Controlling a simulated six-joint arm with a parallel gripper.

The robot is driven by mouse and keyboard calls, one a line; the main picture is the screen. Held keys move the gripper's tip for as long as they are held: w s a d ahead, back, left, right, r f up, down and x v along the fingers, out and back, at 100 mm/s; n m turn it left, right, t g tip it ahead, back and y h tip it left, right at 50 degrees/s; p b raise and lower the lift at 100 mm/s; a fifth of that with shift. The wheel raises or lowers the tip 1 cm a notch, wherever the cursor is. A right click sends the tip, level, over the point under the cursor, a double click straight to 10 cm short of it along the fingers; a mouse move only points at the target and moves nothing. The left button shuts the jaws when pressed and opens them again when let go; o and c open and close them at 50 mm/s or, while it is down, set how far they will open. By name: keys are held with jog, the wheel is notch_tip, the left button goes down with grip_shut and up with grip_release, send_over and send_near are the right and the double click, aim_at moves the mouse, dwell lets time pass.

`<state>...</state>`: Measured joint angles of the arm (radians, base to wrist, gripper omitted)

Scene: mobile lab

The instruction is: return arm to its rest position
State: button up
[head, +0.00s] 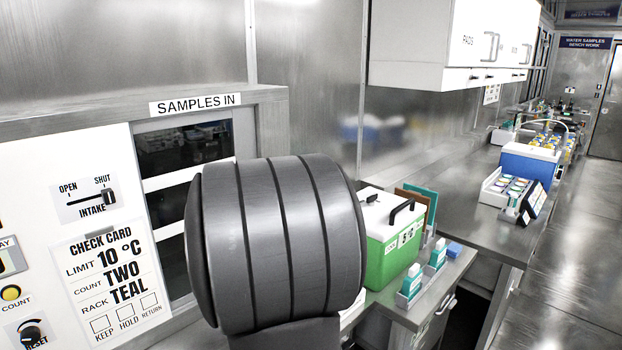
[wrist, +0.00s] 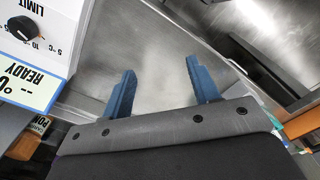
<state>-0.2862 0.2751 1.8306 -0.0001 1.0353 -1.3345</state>
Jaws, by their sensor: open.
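My gripper (wrist: 163,92) shows in the wrist view with its two blue fingers spread apart. Nothing is between the fingers; bare metal surface shows behind them. In the head view a thick grey link of my arm fills the lower middle and hides part of the counter and the SAMPLES IN panel. The gripper itself does not show in the head view.
A white panel (head: 100,180) with an INTAKE slider (head: 108,197) and check card stands at left. A green and white cooler (head: 390,235) stands just right of my arm. Beyond are a blue cooler (head: 528,165) and a wall cabinet (head: 440,45). The floor (head: 560,270) at right is clear.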

jog(key=shift+w+a+f+m, duration=0.2)
jog(key=shift+a+f+m, duration=0.15)
jog(key=shift+f, duration=0.3)
jog(key=shift+o, duration=0.3)
jog(key=o, duration=0.9)
jog(key=shift+a, duration=0.15)
jog(key=shift+o, duration=0.2)
jog(key=s+a+r+m, duration=0.4)
jog(key=s+a+r, duration=0.1)
jog(key=s+a, duration=0.6)
jog(key=s+a+r+m, duration=0.45)
jog(key=s+a, duration=0.55)
jog(key=a, duration=0.3)
jog(key=f, duration=1)
jog(key=shift+w+d, duration=0.15)
jog(key=shift+w, duration=0.15)
jog(key=shift+r, duration=0.1)
